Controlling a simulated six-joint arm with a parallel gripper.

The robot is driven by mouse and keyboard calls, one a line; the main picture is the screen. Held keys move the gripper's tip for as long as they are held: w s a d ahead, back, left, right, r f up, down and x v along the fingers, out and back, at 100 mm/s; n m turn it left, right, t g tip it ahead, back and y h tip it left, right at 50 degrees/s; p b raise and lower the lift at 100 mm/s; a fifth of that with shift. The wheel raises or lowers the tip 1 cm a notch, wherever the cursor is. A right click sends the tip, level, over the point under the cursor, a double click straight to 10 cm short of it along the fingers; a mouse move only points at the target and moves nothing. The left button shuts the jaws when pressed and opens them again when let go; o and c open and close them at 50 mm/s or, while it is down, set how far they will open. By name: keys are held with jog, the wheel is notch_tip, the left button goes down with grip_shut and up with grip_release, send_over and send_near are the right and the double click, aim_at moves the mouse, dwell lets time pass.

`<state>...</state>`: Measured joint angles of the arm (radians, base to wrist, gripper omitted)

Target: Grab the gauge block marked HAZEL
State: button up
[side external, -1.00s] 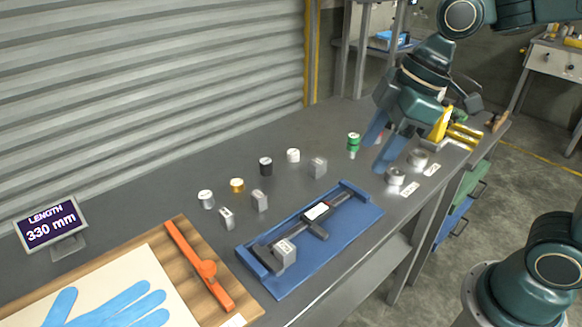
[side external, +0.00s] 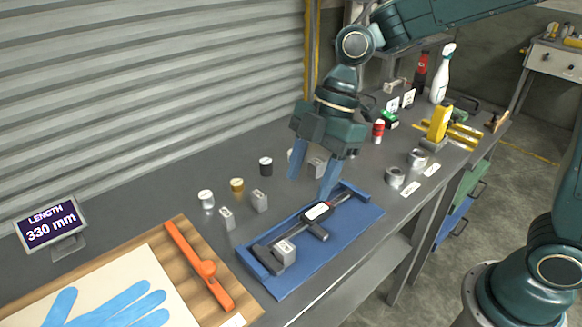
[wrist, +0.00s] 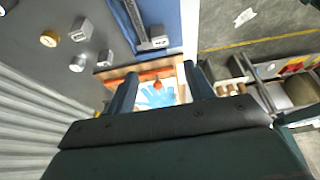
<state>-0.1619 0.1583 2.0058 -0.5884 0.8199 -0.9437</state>
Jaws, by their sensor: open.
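Small grey gauge blocks stand on the bench: one at the left (side external: 227,219), one beside it (side external: 259,201), and one (side external: 317,167) partly hidden behind my gripper's fingers. Another grey block (side external: 285,253) sits at the near end of the blue tray. Their marks are too small to read, so I cannot tell which is HAZEL. My gripper (side external: 312,180) points down, open and empty, over the area between the hidden block and the tray's far end. In the wrist view, the open fingers (wrist: 160,72) have nothing between them; two blocks (wrist: 82,29) (wrist: 103,58) show to their left.
The blue tray (side external: 345,238) holds a caliper-like tool (side external: 318,211). White-topped (side external: 206,199), gold (side external: 237,186) and black (side external: 265,166) cylinders stand near the blocks. A wooden board (side external: 190,262) carries an orange bar.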

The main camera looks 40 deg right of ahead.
send_over(284, 247)
jog(key=d, duration=0.3)
notch_tip(284, 247, down, 8)
jog(key=shift+a+r, duration=0.15)
jog(key=shift+s, duration=0.1)
jog(key=shift+x, duration=2.6)
jog(key=c, duration=1.1)
jog(key=shift+r, duration=0.2)
notch_tip(284, 247, up, 20)
jog(key=shift+f, duration=0.15)
